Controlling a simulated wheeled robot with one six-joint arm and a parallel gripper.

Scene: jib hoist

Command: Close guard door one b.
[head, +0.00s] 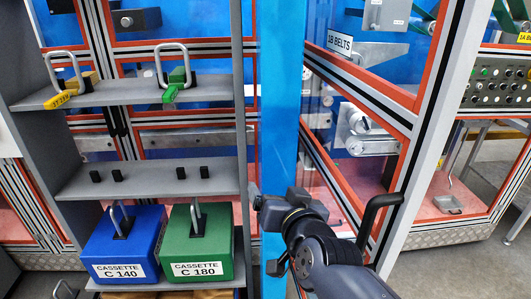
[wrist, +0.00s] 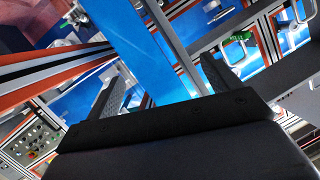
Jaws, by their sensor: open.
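Guard door one b (head: 412,140) has an aluminium frame with orange edging and a clear panel. A black bar handle (head: 380,212) sticks out low on that upright, to the right of my gripper. My gripper (head: 265,232) is open and empty, in front of the blue post (head: 279,90) and left of the handle. In the wrist view, the blue post (wrist: 150,45) shows beyond the spread fingers (wrist: 160,85). I cannot make out the handle there.
A grey shelf rack (head: 150,175) stands close on the left. It holds a blue cassette C 140 (head: 125,245) and a green cassette C 180 (head: 203,240). A button panel (head: 498,82) is at the right. Rollers (head: 362,130) show behind the door panel. Some floor (head: 485,180) is clear at the right.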

